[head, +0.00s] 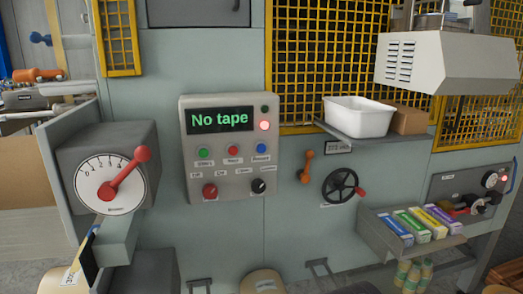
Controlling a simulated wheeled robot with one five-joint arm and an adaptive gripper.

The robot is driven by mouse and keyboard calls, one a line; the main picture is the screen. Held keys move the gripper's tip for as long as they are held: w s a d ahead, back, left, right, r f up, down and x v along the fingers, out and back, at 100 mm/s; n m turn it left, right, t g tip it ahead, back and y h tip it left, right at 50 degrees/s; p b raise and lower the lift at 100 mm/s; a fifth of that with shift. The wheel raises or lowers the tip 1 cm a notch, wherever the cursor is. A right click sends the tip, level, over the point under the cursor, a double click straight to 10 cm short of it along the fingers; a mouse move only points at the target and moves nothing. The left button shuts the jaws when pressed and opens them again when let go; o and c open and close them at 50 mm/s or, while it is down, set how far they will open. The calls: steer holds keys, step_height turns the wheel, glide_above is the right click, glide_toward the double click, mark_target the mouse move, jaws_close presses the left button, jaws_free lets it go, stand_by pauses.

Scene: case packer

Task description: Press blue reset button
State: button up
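The blue button (261,147) is the rightmost of three round buttons on a grey control panel (228,175) on the machine's front. The green button (204,153) and the red button (233,150) sit to its left. Small labels lie under the buttons, too small to read surely. Above them a display (219,119) reads "No tape" in green. A red lamp (264,125) beside it is lit; the lamp above it is dark. My gripper is not in view, and nothing covers the blue button.
A red and a black knob sit low on the panel. Left is a dial box (108,183) with a protruding red lever. Right are an orange handle (306,166), a black handwheel (342,186), a shelf with a white bin (358,116), and a tray of coloured boxes.

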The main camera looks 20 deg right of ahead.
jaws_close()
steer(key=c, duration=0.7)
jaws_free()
